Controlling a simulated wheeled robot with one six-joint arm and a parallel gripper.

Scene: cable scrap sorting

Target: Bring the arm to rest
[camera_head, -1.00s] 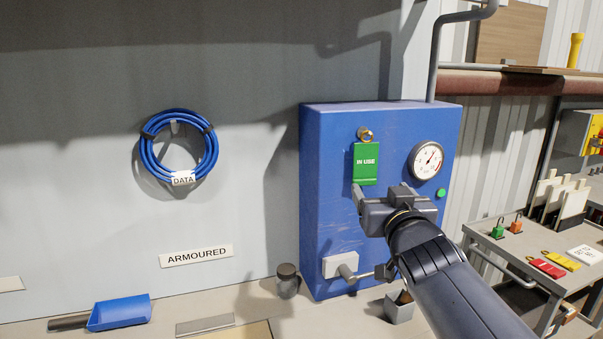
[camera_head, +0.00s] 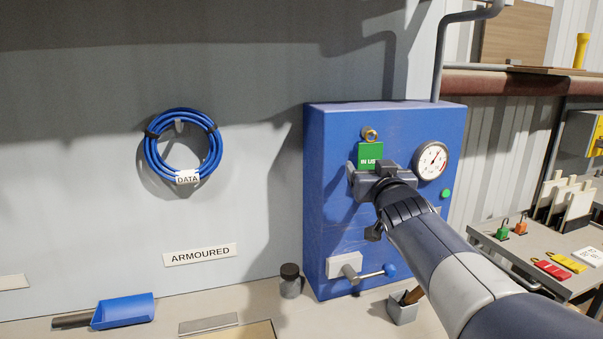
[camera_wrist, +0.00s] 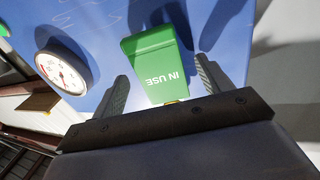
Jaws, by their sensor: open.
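My gripper (camera_head: 368,176) is at the front of the blue cabinet, over the lower part of a green IN USE tag (camera_head: 369,153). The tag hangs from a brass hook (camera_head: 370,134). In the wrist view the fingers of my gripper (camera_wrist: 164,82) stand apart, with the tag (camera_wrist: 155,62) between and beyond them. A gap shows between each finger and the tag, so nothing is held. The arm reaches in from the lower right of the head view.
The blue cabinet (camera_head: 325,215) carries a gauge (camera_head: 431,161) and a blue-knobbed lever (camera_head: 389,270). A coil of blue cable (camera_head: 182,147) hangs on the wall. A cart (camera_head: 510,247) stands right.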

